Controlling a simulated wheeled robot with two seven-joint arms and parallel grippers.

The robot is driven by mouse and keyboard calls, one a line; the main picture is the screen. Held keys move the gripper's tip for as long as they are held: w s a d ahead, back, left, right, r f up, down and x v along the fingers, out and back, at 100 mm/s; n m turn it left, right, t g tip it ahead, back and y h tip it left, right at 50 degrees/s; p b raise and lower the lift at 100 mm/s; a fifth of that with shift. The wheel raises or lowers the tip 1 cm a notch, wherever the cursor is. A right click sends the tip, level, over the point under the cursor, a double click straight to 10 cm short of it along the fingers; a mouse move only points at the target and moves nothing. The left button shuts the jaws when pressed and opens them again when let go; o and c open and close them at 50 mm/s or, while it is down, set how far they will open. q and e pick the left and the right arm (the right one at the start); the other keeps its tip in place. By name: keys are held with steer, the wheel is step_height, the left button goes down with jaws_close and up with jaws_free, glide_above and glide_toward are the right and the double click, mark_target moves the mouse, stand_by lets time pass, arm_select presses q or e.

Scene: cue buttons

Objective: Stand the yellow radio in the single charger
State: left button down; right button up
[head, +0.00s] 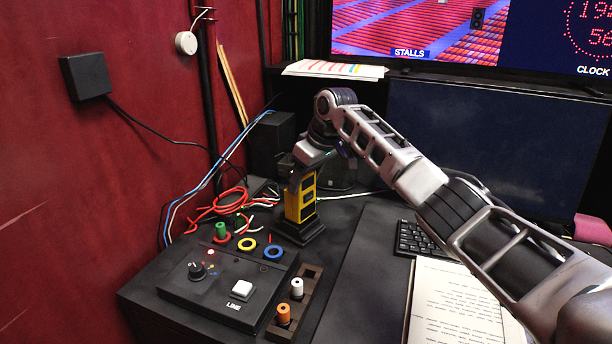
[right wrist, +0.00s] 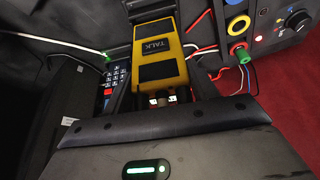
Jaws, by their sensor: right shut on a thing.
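The yellow radio (head: 300,201) is upright in the head view, with its lower end at the black single charger (head: 299,231) on the desk. I cannot tell whether it is fully seated. My right gripper (head: 304,178) is shut on the radio's upper part, coming down from above. In the right wrist view the yellow radio (right wrist: 160,52) with its TALK label lies between the fingers of my right gripper (right wrist: 160,88). The charger's socket is hidden by the radio. My left gripper is in neither view.
A cue panel (head: 225,290) with a knob and white button stands in front of the charger. A wooden block (head: 306,284) with white and orange plugs is beside it. Red cables (head: 215,203) lie to the left. A keyboard (head: 418,238) and script pages (head: 455,305) are at right.

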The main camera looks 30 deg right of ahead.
steer(key=shift+f, duration=0.55)
steer(key=o, duration=1.4)
steer(key=b+v, duration=0.2)
steer(key=v, duration=1.1)
steer(key=shift+r, duration=0.15)
steer(key=shift+w, duration=0.1)
